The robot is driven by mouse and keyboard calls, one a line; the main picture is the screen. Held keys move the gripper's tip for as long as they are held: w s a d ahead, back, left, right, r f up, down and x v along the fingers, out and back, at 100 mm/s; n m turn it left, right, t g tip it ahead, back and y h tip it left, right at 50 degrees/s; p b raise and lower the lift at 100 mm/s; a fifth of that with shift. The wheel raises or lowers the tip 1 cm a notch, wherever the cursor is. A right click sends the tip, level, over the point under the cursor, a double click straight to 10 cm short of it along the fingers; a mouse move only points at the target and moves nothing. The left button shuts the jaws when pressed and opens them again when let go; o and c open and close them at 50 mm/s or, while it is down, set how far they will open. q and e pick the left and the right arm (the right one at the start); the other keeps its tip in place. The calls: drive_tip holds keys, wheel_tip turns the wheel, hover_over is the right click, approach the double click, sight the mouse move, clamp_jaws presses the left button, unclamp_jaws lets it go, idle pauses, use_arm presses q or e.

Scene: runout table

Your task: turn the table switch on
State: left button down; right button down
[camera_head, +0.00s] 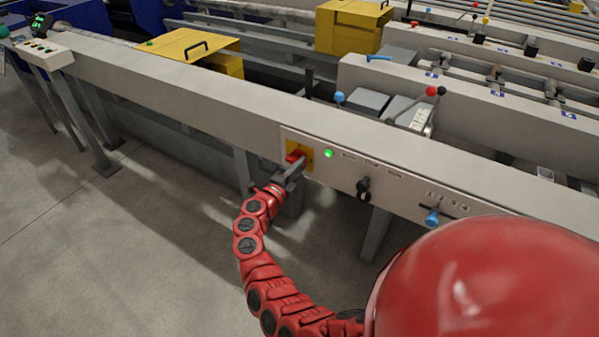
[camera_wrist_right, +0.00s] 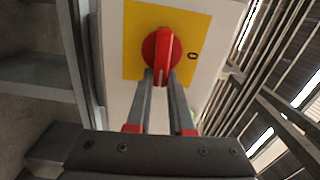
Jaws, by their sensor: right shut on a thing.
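The table switch is a red rotary knob (camera_head: 294,156) on a yellow plate (camera_head: 307,162) on the front of the grey beam. In the right wrist view the knob (camera_wrist_right: 163,46) has a raised grip bar in line with my fingers, and a 0 mark shows on the yellow plate (camera_wrist_right: 193,80) to its right. My right gripper (camera_head: 293,172) is shut on the knob, with its fingertips (camera_wrist_right: 160,78) either side of the bar's near end. A green lamp (camera_head: 328,153) beside the plate is lit. My left gripper is not in view.
A black knob (camera_head: 363,187) and a blue-knobbed lever (camera_head: 431,217) are on the same panel, right of the switch. Levers with red and black balls (camera_head: 436,91) stand behind the beam. Yellow covers (camera_head: 195,46) sit at the back.

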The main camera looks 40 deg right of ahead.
drive_tip(key=shift+f+m+b, duration=0.2)
drive_tip(key=shift+m+b, duration=0.2)
drive_tip(key=c, duration=0.8)
unclamp_jaws()
drive_tip(key=v, duration=1.7)
drive_tip(key=shift+a+p, duration=0.25)
drive_tip(key=shift+p, duration=0.1)
drive_tip(key=shift+s, duration=0.1)
